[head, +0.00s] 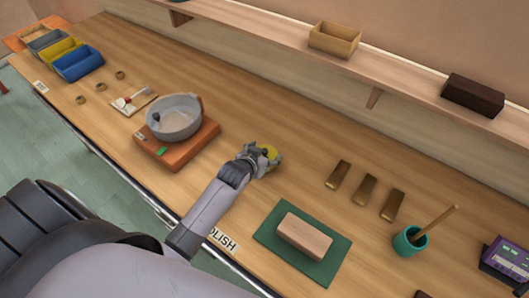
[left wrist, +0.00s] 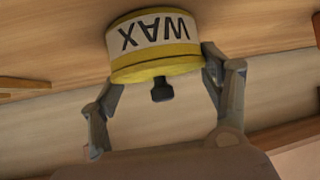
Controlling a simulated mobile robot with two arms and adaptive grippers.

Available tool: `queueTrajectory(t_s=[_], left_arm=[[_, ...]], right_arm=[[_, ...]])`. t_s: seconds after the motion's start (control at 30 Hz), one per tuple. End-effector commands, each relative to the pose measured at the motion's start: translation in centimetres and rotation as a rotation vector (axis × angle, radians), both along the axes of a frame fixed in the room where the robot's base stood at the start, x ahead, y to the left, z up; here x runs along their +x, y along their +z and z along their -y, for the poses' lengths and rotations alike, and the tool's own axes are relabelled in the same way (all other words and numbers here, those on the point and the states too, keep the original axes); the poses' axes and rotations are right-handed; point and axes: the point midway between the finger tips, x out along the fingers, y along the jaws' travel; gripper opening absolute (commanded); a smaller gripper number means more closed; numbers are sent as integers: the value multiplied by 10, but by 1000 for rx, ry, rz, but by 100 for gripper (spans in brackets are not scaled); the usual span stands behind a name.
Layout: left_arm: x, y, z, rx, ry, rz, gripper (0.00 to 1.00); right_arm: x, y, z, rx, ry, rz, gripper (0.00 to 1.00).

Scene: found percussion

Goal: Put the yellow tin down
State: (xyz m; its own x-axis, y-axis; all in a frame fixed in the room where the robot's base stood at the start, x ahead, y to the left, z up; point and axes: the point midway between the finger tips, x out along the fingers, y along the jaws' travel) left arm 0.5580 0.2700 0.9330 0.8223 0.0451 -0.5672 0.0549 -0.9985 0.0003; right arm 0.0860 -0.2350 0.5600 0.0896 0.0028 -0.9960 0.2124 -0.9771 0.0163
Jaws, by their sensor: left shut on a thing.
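The yellow tin (left wrist: 155,66) has a white band lettered WAX, upside down in the left wrist view. My left gripper (left wrist: 160,85) is shut on it, with a finger on each side. In the head view the tin (head: 270,152) shows as a small yellow patch, mostly hidden by my left gripper (head: 262,158), over the middle of the wooden bench (head: 290,190). I cannot tell whether the tin touches the bench. My right gripper is not in view.
A grey pot (head: 174,124) on an orange-brown base stands left of the gripper. Several brass bars (head: 365,190) lie to the right. A wooden block (head: 304,236) on a green mat (head: 270,228) lies in front. Bench behind the gripper is clear.

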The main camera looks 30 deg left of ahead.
Motion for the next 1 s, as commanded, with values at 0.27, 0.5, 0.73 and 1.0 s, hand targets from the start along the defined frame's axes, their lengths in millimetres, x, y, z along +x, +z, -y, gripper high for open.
queueTrajectory(t_s=[0.27,0.5,0.73,1.0], left_arm=[[2,1,0,0,-1,9,9],[1,-2,0,0,0,2,80],[0,-2,0,0,0,2,90],[1,0,0,0,0,3,90]], right_arm=[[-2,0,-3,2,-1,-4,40],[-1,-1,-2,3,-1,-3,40],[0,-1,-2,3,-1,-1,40],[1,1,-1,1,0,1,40]])
